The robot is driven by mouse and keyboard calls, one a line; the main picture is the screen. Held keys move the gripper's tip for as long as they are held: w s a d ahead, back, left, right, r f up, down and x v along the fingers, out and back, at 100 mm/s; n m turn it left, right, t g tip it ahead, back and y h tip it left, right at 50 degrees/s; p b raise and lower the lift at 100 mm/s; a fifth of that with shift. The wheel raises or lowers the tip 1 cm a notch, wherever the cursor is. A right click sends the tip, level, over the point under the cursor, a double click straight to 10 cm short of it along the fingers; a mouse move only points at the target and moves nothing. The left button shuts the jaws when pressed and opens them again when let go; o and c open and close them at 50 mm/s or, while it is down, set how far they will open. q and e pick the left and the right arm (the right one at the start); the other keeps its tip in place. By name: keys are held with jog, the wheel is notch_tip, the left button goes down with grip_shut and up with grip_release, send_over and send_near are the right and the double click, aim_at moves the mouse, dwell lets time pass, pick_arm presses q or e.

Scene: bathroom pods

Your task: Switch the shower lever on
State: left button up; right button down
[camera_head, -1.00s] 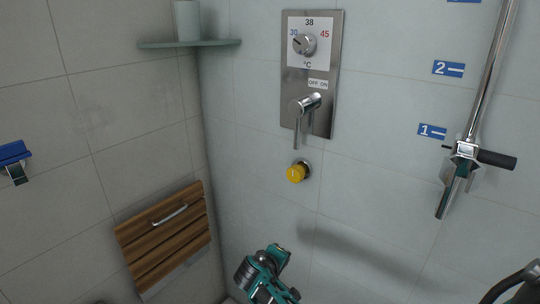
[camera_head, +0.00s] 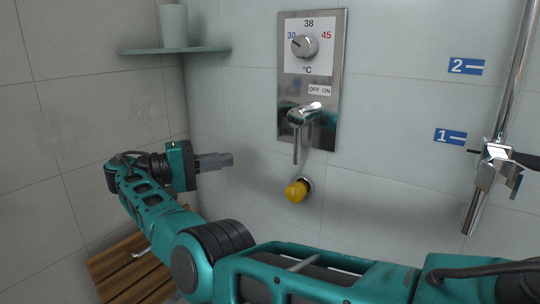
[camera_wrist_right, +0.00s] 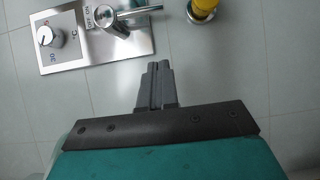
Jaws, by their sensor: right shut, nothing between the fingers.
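The shower lever (camera_head: 304,116) is a chrome handle on a steel wall panel (camera_head: 325,133), below the OFF ON label. Its thin rod hangs straight down. My right gripper (camera_head: 229,160) is shut and empty, left of the lever and a little lower, with its fingers pointing right. In the right wrist view the shut fingers (camera_wrist_right: 158,80) are below the panel, apart from the lever (camera_wrist_right: 120,22), whose rod points right. My left gripper is not in view.
A corner shelf (camera_head: 176,49) holds a cup (camera_head: 173,25). A wooden folding seat (camera_head: 130,276) is at lower left. A shower rail (camera_head: 505,100) stands at right.

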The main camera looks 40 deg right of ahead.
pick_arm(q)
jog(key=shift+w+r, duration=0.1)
pick_arm(e)
jog(key=shift+a+r+m+g, duration=0.3)
jog(key=shift+a+r, duration=0.05)
jog(key=shift+r, duration=0.35)
jog(key=shift+d, duration=0.1)
jog(key=p, duration=0.2)
send_near(299, 137)
jog(key=w+d+f, duration=0.3)
jog(key=d, duration=0.2)
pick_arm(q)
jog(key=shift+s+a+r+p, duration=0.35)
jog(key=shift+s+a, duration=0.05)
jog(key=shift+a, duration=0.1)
pick_arm(e)
jog(key=s, duration=0.1)
jog(key=s+d, duration=0.1)
jog(key=s, duration=0.1)
jog(key=shift+d+f, duration=0.15)
jog(key=shift+d, duration=0.1)
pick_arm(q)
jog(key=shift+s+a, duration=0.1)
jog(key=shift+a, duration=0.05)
